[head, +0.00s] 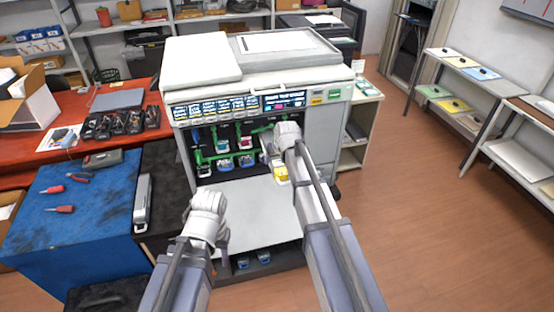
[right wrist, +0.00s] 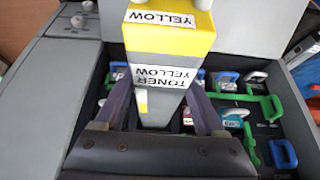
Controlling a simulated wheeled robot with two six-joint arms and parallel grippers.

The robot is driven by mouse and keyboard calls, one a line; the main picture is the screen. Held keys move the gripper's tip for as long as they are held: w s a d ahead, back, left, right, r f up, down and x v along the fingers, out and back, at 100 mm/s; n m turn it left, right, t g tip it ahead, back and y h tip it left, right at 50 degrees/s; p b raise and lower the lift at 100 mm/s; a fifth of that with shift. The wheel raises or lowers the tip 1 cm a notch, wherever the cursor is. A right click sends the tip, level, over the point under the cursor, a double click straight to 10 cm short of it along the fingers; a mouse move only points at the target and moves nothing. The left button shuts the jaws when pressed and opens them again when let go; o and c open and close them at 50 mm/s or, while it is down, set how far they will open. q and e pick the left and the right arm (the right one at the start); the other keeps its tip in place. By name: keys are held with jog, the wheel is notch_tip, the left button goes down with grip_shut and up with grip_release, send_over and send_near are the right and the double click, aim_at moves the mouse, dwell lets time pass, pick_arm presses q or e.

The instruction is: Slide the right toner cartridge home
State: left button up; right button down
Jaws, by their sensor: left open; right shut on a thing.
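A yellow toner cartridge (right wrist: 165,42), with a yellow end and a grey body labelled "TONER YELLOW", lies between the fingers of my right gripper (right wrist: 160,105), which is shut on it. In the head view the cartridge's yellow end (head: 281,174) shows at the right side of the printer's open front bay, with my right gripper (head: 272,155) just above it. Whether any of the cartridge is inside its slot cannot be told. My left gripper (head: 221,240) is open and empty over the lowered front door (head: 245,205) of the printer (head: 260,75).
Inside the bay are green rails (head: 222,153) and other cartridges with coloured ends (head: 224,164). A blue-covered table (head: 85,215) with tools and a dark cabinet (head: 165,190) stand left. The floor (head: 420,200) at right is clear.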

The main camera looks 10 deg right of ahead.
aim_at(280, 165)
grip_release()
jog(key=shift+s, duration=0.15)
jog(key=shift+s, duration=1.9)
jog(key=p+v, duration=0.7)
jog(key=v, duration=0.1)
jog(key=shift+d, duration=0.1)
